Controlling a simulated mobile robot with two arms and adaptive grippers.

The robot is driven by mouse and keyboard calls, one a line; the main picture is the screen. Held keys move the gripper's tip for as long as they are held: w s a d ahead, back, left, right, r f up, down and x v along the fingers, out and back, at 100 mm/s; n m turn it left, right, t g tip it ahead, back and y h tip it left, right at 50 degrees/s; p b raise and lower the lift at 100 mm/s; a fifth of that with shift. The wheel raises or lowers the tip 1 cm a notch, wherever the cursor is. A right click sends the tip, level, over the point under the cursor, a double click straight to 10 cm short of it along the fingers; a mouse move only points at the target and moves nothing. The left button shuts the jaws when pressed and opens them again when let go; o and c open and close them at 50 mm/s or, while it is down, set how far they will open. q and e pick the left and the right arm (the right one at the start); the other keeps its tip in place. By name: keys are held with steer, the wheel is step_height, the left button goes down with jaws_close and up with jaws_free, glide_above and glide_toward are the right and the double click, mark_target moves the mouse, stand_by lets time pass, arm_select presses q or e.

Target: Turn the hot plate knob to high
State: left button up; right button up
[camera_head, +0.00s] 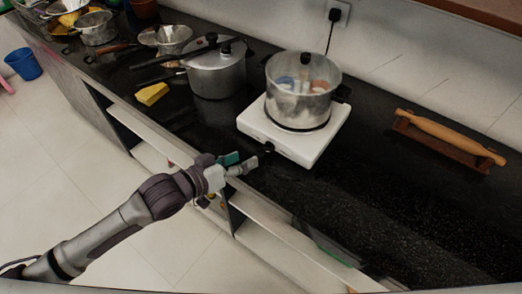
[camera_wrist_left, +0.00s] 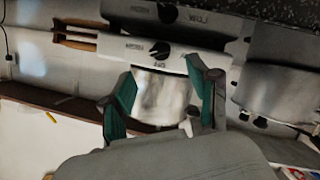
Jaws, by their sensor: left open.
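The white hot plate (camera_head: 312,148) stands on the black counter with a steel pot (camera_head: 303,82) on it. Its small black knob (camera_head: 269,148) is on the front face. In the left wrist view the knob (camera_wrist_left: 160,50) sits on the white front panel (camera_wrist_left: 105,43) among blurred lettering; I cannot tell its setting for sure. My left gripper (camera_head: 246,162) is open just in front of the knob, at the counter's edge. In the left wrist view its teal-padded fingers (camera_wrist_left: 161,68) straddle the line to the knob, with nothing held. My right gripper is out of view.
A lidded pressure cooker (camera_head: 217,75) stands left of the hot plate, with a yellow sponge (camera_head: 152,94) near it. A rolling pin (camera_head: 450,137) rests on a wooden stand at the right. A cord runs from the wall socket (camera_head: 338,13). The front right counter is clear.

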mark_target(265, 150)
arm_select(q)
steer(key=x, duration=0.7)
steer(key=shift+w+d+f, duration=0.15)
steer(key=shift+d, duration=0.1)
